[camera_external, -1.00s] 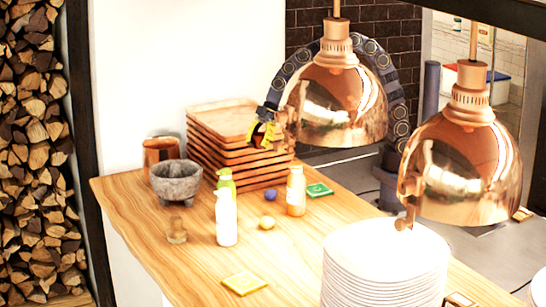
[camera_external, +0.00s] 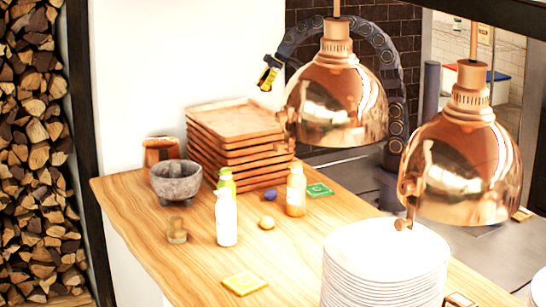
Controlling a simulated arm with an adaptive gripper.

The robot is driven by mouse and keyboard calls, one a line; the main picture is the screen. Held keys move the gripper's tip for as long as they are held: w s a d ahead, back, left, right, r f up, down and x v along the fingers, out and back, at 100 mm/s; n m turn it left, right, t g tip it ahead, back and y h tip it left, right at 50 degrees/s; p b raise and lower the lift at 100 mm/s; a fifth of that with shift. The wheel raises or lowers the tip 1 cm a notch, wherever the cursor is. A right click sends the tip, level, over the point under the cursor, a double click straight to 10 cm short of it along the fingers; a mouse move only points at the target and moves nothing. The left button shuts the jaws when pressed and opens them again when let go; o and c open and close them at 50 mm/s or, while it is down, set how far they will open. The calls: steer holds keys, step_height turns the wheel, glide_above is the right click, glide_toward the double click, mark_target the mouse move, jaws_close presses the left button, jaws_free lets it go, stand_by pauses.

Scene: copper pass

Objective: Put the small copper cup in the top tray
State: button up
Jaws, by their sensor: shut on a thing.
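My gripper (camera_external: 268,76), with yellow fingers, is raised in front of the white wall, above the stack of brown trays and left of the nearer-to-wall copper lamp. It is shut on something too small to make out. The top tray (camera_external: 236,118) of the stack lies below it, and its visible surface looks empty. A copper-coloured vessel (camera_external: 158,148) stands at the back left of the counter, partly hidden by a grey mortar. I cannot make out a separate small copper cup.
Two copper lamps (camera_external: 340,100) (camera_external: 468,165) hang over the counter, one close right of my gripper. The grey mortar (camera_external: 176,182), a green bottle (camera_external: 226,181), a white bottle (camera_external: 226,220) and an orange bottle (camera_external: 296,190) stand before the trays. White plates (camera_external: 385,265) are stacked at front right.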

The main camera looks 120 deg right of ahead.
steer(key=w+d+f, duration=0.3)
steer(key=w+d, duration=0.1)
glide_above(230, 122)
steer(key=s, duration=0.2)
steer(key=f, duration=0.5)
steer(key=shift+w+a+f, duration=0.15)
steer(key=shift+w, duration=0.1)
steer(key=shift+f, duration=1.45)
steer(key=shift+f, duration=0.2)
steer(key=o, duration=1.1)
steer(key=shift+r, duration=0.1)
